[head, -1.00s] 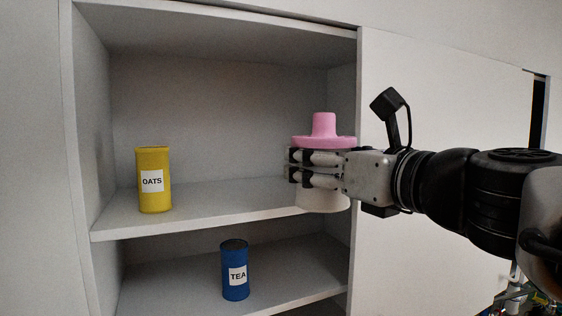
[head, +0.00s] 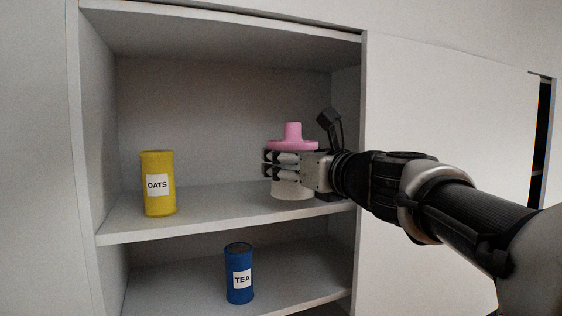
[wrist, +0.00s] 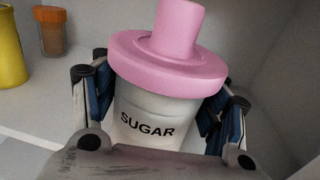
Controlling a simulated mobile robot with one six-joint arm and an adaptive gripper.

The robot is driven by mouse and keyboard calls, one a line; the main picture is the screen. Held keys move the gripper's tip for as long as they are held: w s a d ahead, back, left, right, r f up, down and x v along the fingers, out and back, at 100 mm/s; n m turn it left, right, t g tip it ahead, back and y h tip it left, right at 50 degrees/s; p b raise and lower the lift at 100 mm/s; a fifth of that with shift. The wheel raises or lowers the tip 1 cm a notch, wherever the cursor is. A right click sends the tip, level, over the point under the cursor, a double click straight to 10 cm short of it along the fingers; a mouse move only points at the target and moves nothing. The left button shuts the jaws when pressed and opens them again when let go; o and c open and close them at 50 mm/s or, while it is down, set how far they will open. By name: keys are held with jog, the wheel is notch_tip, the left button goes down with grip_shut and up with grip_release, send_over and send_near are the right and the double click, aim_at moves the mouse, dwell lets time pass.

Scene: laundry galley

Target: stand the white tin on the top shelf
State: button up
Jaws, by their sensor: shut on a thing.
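The white tin (head: 292,189) has a pink knobbed lid and, in the wrist view, the word SUGAR (wrist: 150,125) on its front. My gripper (head: 272,163) is shut around its upper body, with fingers on both sides. The tin is upright in the head view, inside the open cupboard at the right part of the upper visible shelf (head: 215,205). Its base appears at or just above the shelf surface; I cannot tell whether it touches. The fingers hide part of its side in the head view.
A yellow OATS tin (head: 158,200) stands at the left of the same shelf. A small orange-brown jar (wrist: 52,32) shows near it in the wrist view. A blue TEA tin (head: 239,290) stands on the shelf below. The shelf between OATS and my gripper looks clear.

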jog(key=shift+d+f+x, duration=0.1)
jog(key=shift+f+x, duration=0.05)
jog(key=shift+x, duration=0.95)
jog(key=shift+d+f+x, duration=0.1)
jog(key=shift+f+x, duration=0.05)
jog(key=shift+x, duration=1)
jog(key=shift+d+f+x, duration=0.1)
jog(key=shift+f+x, duration=0.05)
jog(key=shift+x, duration=0.95)
jog(key=shift+w, duration=0.15)
jog(key=shift+f+b, duration=0.35)
jog(key=shift+f, duration=0.2)
jog(key=o, duration=1.2)
jog(key=v, duration=1.2)
jog(key=shift+o, duration=0.7)
jog(key=v, duration=0.9)
